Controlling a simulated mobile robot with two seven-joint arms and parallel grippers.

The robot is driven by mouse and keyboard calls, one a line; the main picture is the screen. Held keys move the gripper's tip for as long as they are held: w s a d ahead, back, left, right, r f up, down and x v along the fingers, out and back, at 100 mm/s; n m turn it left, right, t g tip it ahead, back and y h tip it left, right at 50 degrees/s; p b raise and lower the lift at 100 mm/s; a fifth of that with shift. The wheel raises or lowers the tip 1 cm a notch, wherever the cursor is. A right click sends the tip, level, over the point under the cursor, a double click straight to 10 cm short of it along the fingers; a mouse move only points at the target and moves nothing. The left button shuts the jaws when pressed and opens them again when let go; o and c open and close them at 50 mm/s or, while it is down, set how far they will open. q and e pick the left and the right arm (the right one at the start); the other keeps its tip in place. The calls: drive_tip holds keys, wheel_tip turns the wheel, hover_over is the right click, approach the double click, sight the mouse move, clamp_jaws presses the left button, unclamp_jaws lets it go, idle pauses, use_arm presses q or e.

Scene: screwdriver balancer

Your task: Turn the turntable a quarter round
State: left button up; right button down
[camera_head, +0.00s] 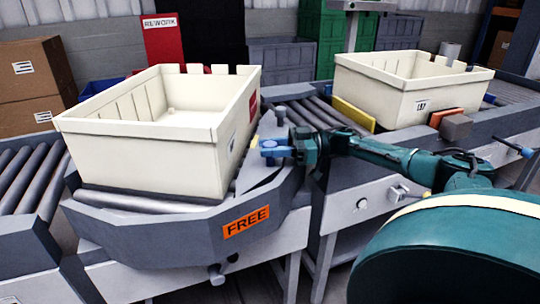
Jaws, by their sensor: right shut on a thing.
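The turntable (165,238) is a grey many-sided platform at left centre, with an orange "FREE" sign (246,222) on its front. A cream tote (135,155) sits on it, its long side at a slant to the picture. My right gripper (262,147) reaches in from the right to the turntable's right side, beside the tote. It is shut on a small yellow-tipped part (255,141) there, probably a handle of the turntable; the blue fingers hide most of it. My left gripper is out of view.
Roller conveyors run left (28,185) and right (318,112) of the turntable. A second cream tote (400,90) stands on the right one, near a yellow plate (353,113) and an orange block (445,117). Brown boxes (30,85) stand at far left.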

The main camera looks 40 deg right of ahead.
idle(0.4)
drive_tip(key=c, duration=1)
unclamp_jaws()
drive_tip(key=v, duration=1.3)
drive_tip(key=shift+b, duration=0.4)
drive_tip(key=shift+d, duration=0.1)
